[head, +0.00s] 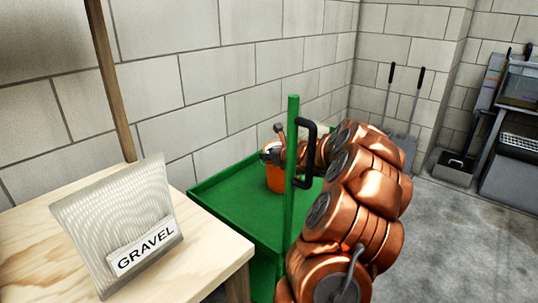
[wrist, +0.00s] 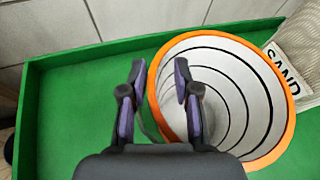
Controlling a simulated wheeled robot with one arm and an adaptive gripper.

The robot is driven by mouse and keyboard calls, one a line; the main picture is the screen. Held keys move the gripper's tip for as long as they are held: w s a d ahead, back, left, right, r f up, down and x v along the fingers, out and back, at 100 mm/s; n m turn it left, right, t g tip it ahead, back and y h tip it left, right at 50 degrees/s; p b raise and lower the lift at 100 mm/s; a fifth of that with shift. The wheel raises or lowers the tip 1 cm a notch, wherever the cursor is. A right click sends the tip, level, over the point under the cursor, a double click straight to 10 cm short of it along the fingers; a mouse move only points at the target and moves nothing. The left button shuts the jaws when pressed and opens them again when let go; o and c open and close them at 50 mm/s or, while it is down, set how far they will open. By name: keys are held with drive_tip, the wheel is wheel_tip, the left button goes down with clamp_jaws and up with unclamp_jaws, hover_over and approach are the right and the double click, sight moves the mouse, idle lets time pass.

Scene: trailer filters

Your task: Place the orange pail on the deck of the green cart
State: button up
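The orange pail (head: 275,178) is over the deck of the green cart (head: 228,192) and looks upright, its base seeming to rest on the deck. In the wrist view the pail (wrist: 240,50) shows its orange rim and pale ringed inside, with the green deck (wrist: 75,110) to its left. My gripper (wrist: 157,75) is open, with one finger outside the pail's left rim and the other over its inside. A gap shows between the fingers and the wall.
A wooden table (head: 215,252) with a mesh holder labelled GRAVEL (head: 125,215) is at the left. A green post with a black handle (head: 308,153) rises beside my arm. A SAND label (wrist: 283,66) shows right of the pail. Block walls stand behind; open floor lies right.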

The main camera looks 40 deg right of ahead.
drive_tip(key=shift+r, duration=0.15)
drive_tip(key=shift+s+r, duration=0.15)
drive_tip(key=shift+s, duration=0.2)
drive_tip(key=p+v, duration=0.3)
drive_tip(key=v, duration=0.8)
drive_tip(key=shift+s+a, duration=0.1)
